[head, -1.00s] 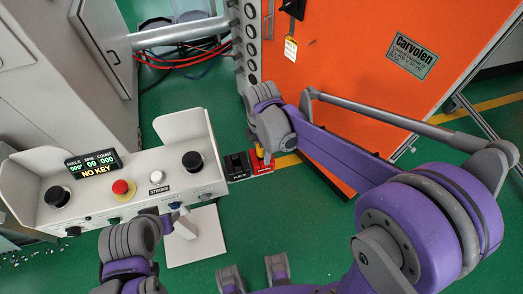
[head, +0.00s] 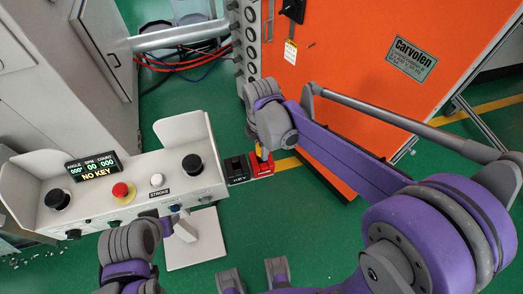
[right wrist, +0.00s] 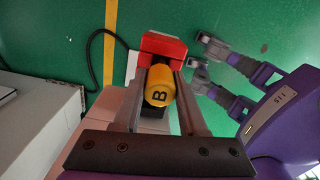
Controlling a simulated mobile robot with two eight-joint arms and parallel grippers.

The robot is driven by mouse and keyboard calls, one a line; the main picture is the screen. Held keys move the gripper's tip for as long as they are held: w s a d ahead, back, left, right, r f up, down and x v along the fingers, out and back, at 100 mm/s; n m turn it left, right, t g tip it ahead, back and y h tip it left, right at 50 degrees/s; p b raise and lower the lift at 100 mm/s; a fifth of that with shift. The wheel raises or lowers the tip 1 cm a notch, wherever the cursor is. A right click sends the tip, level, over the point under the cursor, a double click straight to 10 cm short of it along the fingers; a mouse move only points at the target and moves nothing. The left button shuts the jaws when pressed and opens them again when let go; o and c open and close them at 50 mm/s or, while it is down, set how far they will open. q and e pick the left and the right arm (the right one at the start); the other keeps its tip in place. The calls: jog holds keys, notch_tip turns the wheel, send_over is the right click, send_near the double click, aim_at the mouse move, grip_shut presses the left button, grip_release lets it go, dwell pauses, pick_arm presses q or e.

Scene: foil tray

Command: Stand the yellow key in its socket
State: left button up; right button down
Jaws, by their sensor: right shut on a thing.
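The yellow key (head: 259,153) is a rounded piece marked "B" in the right wrist view (right wrist: 160,86). My right gripper (right wrist: 158,80) is shut on it, one finger on each side. The key is over or at the edge of a red block (head: 262,168), which also shows beyond the key in the wrist view (right wrist: 163,44). A black box labelled KEY (head: 237,169) adjoins the red block on its left. The key's lower end is hidden, so I cannot tell whether it touches anything. My left gripper (head: 176,224) is near the console's front, its fingers too small to judge.
The white console (head: 140,185) carries black, red and white buttons and a display (head: 93,167) reading "NO KEY". A large orange door (head: 350,90) stands behind my right arm. Green floor in front of the KEY box is open.

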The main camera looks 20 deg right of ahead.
notch_tip(320, 180, up, 8)
jog(key=shift+r+p, duration=0.15)
jog(key=shift+p, duration=0.3)
pick_arm(q)
jog(key=r+p, duration=0.1)
jog(key=w+r+p, duration=0.1)
jog(key=r, duration=0.1)
jog(key=r+p, duration=0.1)
jog(key=r, duration=0.1)
jog(key=shift+w, duration=0.25)
pick_arm(e)
notch_tip(320, 180, up, 5)
jog(key=shift+r, duration=0.1)
pick_arm(q)
jog(key=shift+s, duration=0.1)
pick_arm(e)
jog(key=shift+a, duration=0.1)
